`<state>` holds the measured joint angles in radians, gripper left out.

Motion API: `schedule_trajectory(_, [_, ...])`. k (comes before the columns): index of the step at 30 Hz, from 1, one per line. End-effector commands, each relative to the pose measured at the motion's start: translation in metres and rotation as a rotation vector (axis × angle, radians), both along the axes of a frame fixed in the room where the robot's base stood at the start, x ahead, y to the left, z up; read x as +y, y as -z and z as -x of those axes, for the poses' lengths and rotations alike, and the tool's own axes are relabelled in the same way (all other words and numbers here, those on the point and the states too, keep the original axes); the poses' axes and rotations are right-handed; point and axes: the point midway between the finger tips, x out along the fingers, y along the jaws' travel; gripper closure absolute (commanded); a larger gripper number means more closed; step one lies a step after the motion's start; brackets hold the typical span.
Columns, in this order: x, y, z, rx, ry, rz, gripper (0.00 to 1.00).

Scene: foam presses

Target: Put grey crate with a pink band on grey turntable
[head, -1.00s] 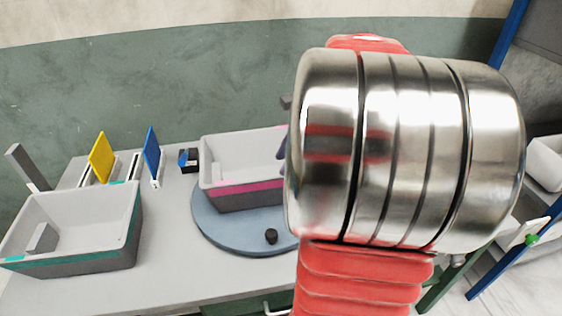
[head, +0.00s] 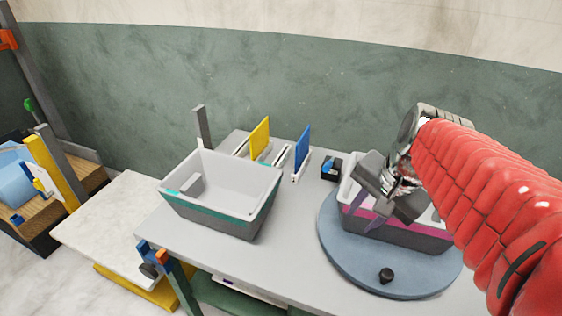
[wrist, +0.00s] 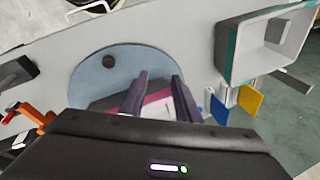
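The grey crate with a pink band (head: 362,226) sits on the grey turntable (head: 334,256) at the right of the head view. The crate is upright and its base appears to lie within the disc. My gripper (head: 372,196) is over the crate's near side, hiding part of its rim and interior. In the wrist view, the two dark fingers (wrist: 160,77) are apart, with the crate's pink band (wrist: 157,98) showing between them. The turntable (wrist: 95,76) shows around the crate there. I cannot tell whether the fingers touch the crate.
A grey crate with a teal band (head: 213,217) stands left on the table (head: 280,255). A yellow panel (head: 260,137), a blue panel (head: 302,149) and a small black box (head: 331,167) stand behind. A black knob (head: 386,276) is on the turntable's near edge.

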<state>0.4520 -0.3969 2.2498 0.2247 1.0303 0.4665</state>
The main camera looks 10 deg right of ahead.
Motion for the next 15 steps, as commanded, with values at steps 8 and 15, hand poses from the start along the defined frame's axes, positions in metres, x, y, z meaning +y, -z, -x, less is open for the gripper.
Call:
schedule_trajectory(8, [0.060,0.000,0.024,-0.077,-0.439,0.211,0.70])
schedule_trajectory(15, [0.097,0.004,0.045,-0.151,-0.785,0.383,0.70])
